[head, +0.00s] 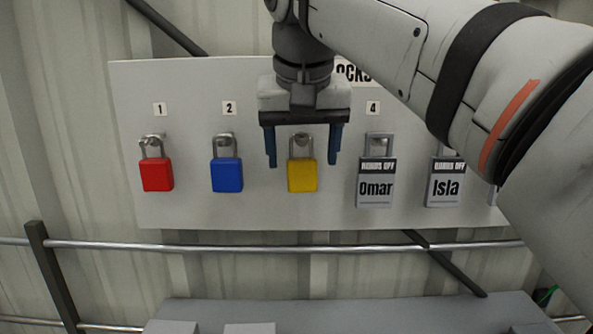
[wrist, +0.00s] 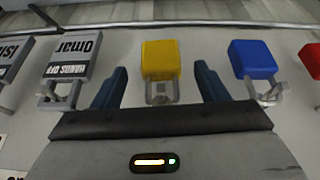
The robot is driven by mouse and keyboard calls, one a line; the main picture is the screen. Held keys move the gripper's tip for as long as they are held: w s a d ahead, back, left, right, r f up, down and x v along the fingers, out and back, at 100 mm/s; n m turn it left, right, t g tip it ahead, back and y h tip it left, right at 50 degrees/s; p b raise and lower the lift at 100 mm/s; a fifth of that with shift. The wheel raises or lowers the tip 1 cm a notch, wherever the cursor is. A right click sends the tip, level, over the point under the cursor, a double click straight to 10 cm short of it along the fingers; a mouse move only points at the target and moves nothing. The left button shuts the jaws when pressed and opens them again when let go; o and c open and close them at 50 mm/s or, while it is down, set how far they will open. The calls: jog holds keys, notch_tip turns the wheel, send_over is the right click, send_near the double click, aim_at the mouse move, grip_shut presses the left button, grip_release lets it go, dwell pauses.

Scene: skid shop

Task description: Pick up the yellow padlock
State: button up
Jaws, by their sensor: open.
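The yellow padlock (head: 302,175) hangs by its shackle on the white board, third from the left in the head view. It also shows upside down in the wrist view (wrist: 160,60), with its grey shackle toward my gripper. My gripper (head: 302,160) is open in front of the board, with one blue finger on each side of the yellow padlock. In the wrist view the fingers (wrist: 159,88) stand apart from it, with a gap on both sides. I cannot tell how deep the fingertips reach relative to the padlock body.
A blue padlock (head: 227,176) and a red padlock (head: 156,174) hang to the left. Grey tags marked Omar (head: 375,190) and Isla (head: 445,188) hang to the right. The white board (head: 270,215) is behind them all. A metal rail (head: 280,247) runs below.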

aim_at(302, 160)
jog(key=x, duration=0.3)
jog(key=shift+f, duration=0.15)
jog(key=c, duration=1.1)
